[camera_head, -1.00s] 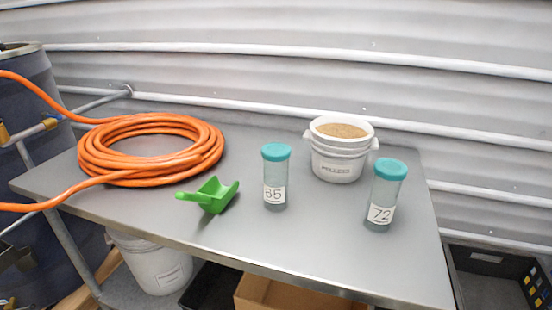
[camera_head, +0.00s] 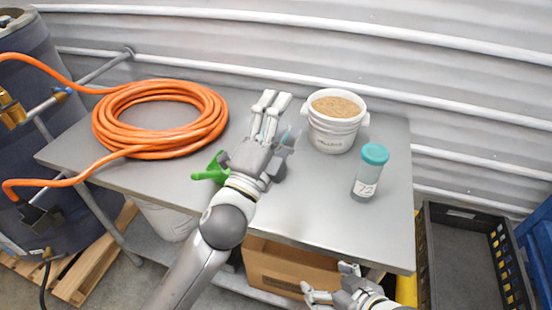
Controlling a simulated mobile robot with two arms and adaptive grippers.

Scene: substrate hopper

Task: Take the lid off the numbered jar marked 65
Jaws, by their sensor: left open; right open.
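The jar whose label looked like 65 is almost wholly hidden behind my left gripper (camera_head: 272,102); only a faint teal patch (camera_head: 291,135) shows beside the gripper's right side. Its lid and label cannot be made out now. My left gripper is open, reaching over the table at the jar's place; whether it touches the jar cannot be told. Another clear jar with a teal lid (camera_head: 375,154), marked 72 (camera_head: 365,189), stands upright to the right. My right gripper (camera_head: 327,280) is open and empty, low in front of the table's front edge.
A white tub of pellets (camera_head: 331,137) stands behind the jars. A green scoop (camera_head: 209,173) lies left of my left gripper, partly covered. An orange hose coil (camera_head: 115,122) fills the left of the metal table (camera_head: 310,215). The table's front middle is clear.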

